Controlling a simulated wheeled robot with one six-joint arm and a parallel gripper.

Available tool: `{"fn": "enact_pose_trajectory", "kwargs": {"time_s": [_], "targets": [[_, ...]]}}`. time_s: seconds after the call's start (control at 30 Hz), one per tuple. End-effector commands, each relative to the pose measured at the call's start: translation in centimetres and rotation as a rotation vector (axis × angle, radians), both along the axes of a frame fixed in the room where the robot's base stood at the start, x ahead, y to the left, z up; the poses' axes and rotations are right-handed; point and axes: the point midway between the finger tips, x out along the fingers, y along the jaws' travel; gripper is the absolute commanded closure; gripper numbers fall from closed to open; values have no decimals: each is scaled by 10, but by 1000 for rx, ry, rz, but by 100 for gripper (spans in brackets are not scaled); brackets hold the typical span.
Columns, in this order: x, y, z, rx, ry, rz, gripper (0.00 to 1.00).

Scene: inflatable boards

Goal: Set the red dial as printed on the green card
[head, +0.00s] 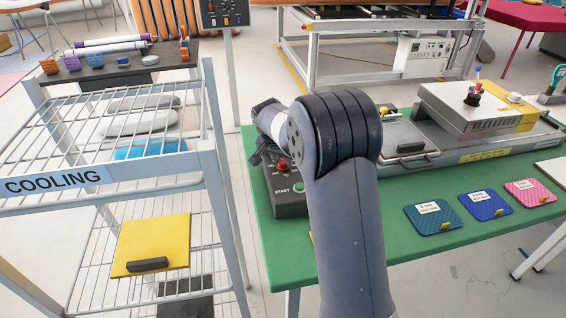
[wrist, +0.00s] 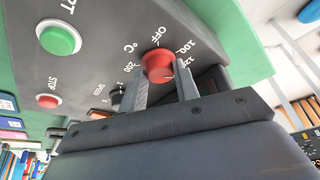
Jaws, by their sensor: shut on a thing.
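The red dial (wrist: 159,62) is on a dark grey control panel, with OFF, 100, 200 and °C printed around it. My gripper (wrist: 163,75) is shut on the dial, one finger at each side. The dial's exact setting is hard to read. In the head view the dial (head: 283,166) shows as a small red spot on the control box (head: 290,200), beside my arm. A dark teal card (head: 433,217) lies on the green table; its print is too small to read. I cannot tell whether it is the green card.
A green START button (wrist: 58,38) and a red STOP button (wrist: 47,101) share the panel with a black speed knob (wrist: 117,97). Blue (head: 486,205) and pink (head: 530,192) cards lie on the green table (head: 410,262). A white cooling rack (head: 208,150) stands left.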

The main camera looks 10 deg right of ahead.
Motion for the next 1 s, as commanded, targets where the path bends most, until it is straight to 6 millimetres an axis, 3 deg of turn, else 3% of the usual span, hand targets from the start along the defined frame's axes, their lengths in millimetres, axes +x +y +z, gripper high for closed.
{"fn": "enact_pose_trajectory", "kwargs": {"time_s": [1.0], "targets": [[7, 5, 0, 1, 2, -915, 93]]}}
